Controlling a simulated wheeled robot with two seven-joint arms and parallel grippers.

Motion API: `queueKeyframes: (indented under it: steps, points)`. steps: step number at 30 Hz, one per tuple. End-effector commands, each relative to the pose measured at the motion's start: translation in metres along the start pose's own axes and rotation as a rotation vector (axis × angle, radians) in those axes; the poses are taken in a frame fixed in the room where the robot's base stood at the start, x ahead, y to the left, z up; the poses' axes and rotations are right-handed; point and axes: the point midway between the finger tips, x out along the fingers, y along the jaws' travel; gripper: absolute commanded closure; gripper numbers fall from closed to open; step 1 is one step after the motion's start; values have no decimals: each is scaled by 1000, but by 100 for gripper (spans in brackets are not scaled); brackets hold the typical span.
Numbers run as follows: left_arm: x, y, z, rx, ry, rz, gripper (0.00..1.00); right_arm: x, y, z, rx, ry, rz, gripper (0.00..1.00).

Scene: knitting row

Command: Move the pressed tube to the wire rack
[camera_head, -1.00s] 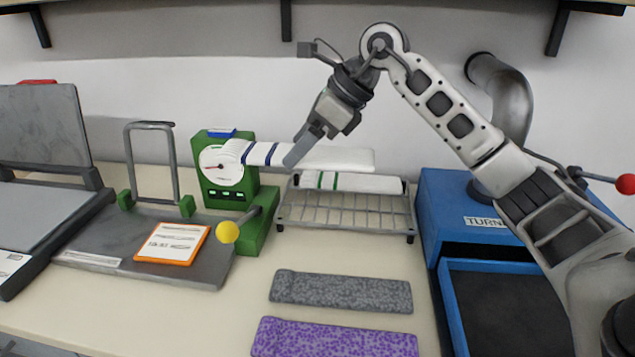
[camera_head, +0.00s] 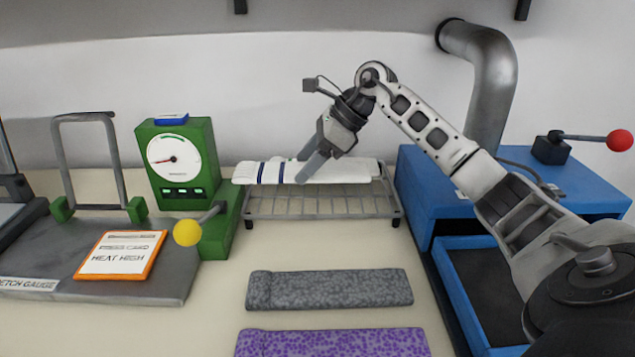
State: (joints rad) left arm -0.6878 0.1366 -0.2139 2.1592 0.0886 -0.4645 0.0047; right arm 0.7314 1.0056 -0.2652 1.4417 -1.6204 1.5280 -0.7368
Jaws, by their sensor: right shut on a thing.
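The white tube with dark blue stripes (camera_head: 350,172) is in my right gripper (camera_head: 308,170), which is shut on it near its middle. The tube lies level across the back part of the wire rack (camera_head: 320,204). I cannot tell whether it touches the rack or is just above it. A white tube with green stripes, seen on the rack earlier, is now hidden behind the held tube and gripper. My left gripper is not in view.
A green dial unit (camera_head: 180,165) with a yellow-knobbed lever (camera_head: 188,232) stands left of the rack. A blue machine (camera_head: 425,190) stands to the right. Grey (camera_head: 330,289) and purple (camera_head: 333,343) tubes lie in front. An orange-edged card (camera_head: 120,255) lies at left.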

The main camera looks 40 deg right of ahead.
Motion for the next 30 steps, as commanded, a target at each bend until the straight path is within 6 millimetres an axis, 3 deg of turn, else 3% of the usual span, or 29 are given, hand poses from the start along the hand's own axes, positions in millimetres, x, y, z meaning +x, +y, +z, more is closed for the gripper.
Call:
queueKeyframes:
  steps: [3,10,15,28,29,30]
  points:
    - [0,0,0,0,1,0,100,5,-7,-16,2,0,0,62]
    - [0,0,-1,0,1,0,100,12,-16,-35,3,-1,-1,62]
    - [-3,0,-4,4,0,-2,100,31,-15,-49,0,-1,2,62]
    - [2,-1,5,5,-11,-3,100,38,-16,-55,-1,-1,-2,62]
    - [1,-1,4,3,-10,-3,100,38,-16,-55,-1,-1,-1,35]
    - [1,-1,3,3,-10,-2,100,37,-16,-54,-1,-1,-1,24]
